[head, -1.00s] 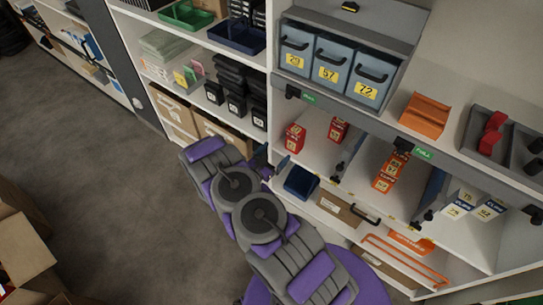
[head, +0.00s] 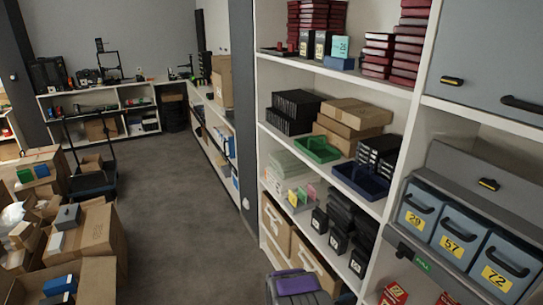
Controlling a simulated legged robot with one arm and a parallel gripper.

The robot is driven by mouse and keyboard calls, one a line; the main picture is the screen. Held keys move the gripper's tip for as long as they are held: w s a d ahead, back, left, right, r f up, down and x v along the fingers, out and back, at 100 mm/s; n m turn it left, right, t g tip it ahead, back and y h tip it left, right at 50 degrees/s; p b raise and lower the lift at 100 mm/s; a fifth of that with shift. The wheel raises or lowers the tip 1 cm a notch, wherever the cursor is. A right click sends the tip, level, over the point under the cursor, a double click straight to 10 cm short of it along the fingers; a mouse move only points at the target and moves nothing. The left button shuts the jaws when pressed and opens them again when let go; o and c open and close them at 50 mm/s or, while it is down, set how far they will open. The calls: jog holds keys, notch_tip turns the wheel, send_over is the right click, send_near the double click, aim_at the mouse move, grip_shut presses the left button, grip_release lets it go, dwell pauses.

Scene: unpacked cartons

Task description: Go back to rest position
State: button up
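Only a small grey and purple part of my own arm shows, at the bottom edge in the head view. My gripper is not in view, so I cannot see its fingers or whether it holds anything. Shelving fills the right side, with a row of blue-grey numbered bins (head: 457,238) at the lower right. Red boxes (head: 393,294) are partly cut off at the bottom edge below them.
A green tray (head: 317,150) and a dark blue tray (head: 360,181) sit on the middle shelf. Open cardboard cartons (head: 84,245) stand at the left, with a dark trolley (head: 95,180) behind them. The grey floor (head: 185,215) between cartons and shelving is clear.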

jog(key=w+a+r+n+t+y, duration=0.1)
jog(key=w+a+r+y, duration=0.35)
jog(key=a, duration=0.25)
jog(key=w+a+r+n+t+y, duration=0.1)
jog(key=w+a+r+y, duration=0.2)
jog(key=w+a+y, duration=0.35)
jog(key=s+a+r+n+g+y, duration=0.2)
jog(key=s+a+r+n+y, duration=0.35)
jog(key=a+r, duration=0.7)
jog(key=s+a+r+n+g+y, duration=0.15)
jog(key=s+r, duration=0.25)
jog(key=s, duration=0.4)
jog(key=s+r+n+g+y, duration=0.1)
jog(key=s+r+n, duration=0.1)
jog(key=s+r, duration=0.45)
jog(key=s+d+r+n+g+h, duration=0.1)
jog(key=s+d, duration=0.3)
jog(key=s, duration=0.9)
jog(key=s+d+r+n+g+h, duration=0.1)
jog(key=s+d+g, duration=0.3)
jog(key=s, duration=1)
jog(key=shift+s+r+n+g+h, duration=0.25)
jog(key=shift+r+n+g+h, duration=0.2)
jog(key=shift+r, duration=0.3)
